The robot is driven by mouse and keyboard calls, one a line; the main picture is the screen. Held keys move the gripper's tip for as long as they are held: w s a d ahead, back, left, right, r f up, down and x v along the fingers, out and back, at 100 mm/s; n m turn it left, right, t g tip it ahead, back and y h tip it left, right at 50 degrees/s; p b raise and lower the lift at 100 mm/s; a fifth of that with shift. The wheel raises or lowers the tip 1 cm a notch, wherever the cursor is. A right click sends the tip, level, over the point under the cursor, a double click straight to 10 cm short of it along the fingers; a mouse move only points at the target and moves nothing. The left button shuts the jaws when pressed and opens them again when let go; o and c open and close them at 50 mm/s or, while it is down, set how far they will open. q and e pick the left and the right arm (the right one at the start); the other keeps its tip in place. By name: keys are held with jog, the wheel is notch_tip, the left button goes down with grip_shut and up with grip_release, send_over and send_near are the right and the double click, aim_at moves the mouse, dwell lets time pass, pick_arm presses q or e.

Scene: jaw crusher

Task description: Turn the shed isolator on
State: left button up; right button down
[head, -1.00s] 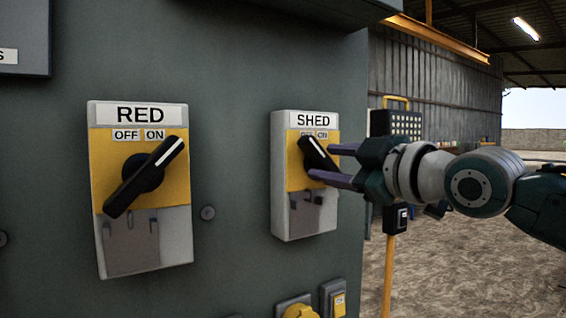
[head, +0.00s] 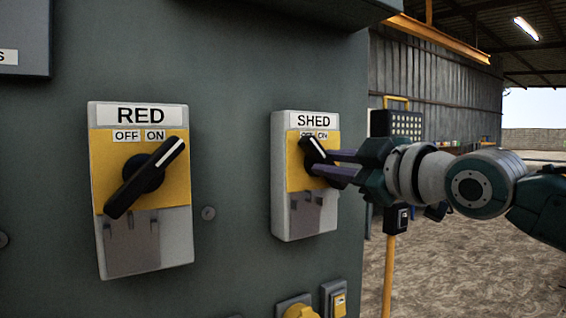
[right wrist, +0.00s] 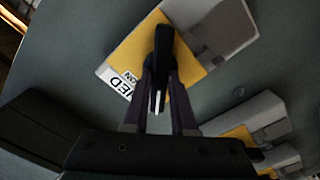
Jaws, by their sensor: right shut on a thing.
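The SHED isolator (head: 304,205) is a grey and yellow box on the panel's right side, with a label and OFF and ON marks above its handle. Its black rotary handle (head: 311,148) has a white line whose tip points up and left, toward the OFF side. My right gripper (head: 325,162) reaches in from the right and is shut on the handle. In the right wrist view the black handle (right wrist: 163,50) sits between the two purple fingers. The handle's lower part is partly hidden behind the fingers in the head view. My left gripper is out of view.
The RED isolator (head: 145,230) is on the panel to the left, its handle's white tip pointing up and right toward ON. A yellow knob (head: 298,308) and a small switch box (head: 334,300) are below. A yellow post (head: 388,270) with boxes stands behind my right gripper.

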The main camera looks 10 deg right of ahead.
jog(key=m+p, duration=0.1)
jog(key=m, duration=0.2)
jog(key=shift+r, duration=0.1)
jog(key=m+p, duration=0.1)
jog(key=m, duration=0.3)
jog(key=shift+d+m, duration=0.1)
jog(key=shift+m, duration=0.3)
jog(key=m, duration=0.5)
jog(key=shift+d, duration=0.1)
jog(key=m, duration=0.3)
jog(key=shift+w+m+p, duration=0.1)
jog(key=shift+m+p, duration=0.25)
jog(key=shift+m, duration=0.55)
jog(key=c, duration=0.7)
grip_release()
